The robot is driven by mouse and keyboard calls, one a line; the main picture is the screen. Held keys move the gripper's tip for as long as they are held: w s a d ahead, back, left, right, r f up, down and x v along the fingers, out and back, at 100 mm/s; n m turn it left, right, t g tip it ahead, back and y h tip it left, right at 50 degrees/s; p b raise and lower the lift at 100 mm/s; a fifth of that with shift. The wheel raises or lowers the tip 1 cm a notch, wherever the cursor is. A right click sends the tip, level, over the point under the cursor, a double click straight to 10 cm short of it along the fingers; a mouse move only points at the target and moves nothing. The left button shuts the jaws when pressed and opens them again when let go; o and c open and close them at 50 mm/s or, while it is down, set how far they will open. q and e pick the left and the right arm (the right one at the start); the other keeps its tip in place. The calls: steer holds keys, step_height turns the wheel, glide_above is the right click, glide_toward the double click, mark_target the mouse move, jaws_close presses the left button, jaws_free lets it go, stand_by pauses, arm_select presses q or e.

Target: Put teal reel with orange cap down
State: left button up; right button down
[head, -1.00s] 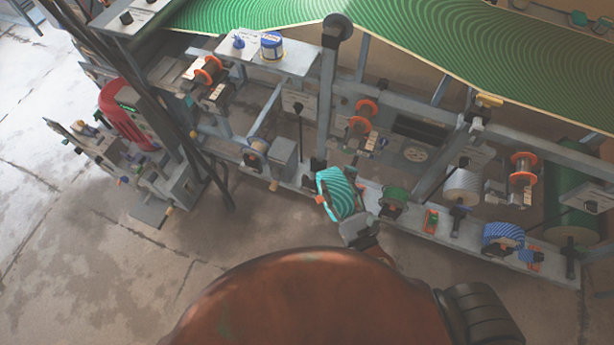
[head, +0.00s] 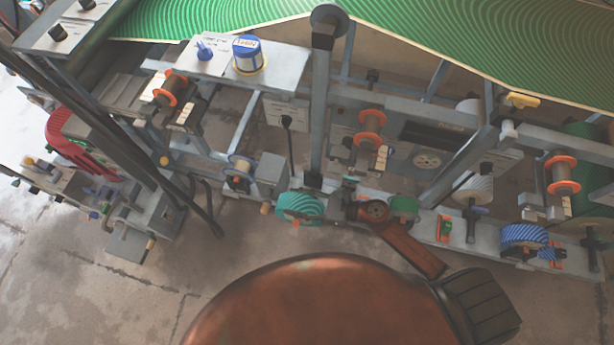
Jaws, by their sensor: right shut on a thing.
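The teal reel (head: 298,208) is at the front edge of the press's lower beam, left of the middle of the head view. Its ribbed teal face shows; only a small hint of its orange cap shows. My right gripper (head: 329,208) reaches it from the right and is shut on it. I cannot tell whether the reel touches the beam. My left gripper is not in view.
A green reel (head: 404,208) is just right of my right gripper on the lower beam (head: 470,240). A blue reel (head: 525,240) is farther right. A grey box (head: 272,170) and an upright post (head: 318,120) stand behind the teal reel. The floor in front is clear.

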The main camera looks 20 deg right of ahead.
steer(key=w+d+b, duration=0.3)
steer(key=w+d, duration=0.5)
steer(key=w, duration=0.4)
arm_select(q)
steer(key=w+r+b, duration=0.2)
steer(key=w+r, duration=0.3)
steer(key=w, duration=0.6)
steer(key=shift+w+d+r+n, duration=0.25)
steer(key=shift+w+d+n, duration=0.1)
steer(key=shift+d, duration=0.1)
arm_select(e)
step_height(320, 180, down, 7)
steer(key=shift+s+a+r, duration=0.15)
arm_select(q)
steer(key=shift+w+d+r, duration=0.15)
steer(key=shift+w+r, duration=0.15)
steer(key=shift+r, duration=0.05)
arm_select(e)
steer(key=shift+f, duration=0.25)
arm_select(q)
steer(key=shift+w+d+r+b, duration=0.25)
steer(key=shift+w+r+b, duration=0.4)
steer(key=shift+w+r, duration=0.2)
arm_select(e)
steer(key=shift+f, duration=0.4)
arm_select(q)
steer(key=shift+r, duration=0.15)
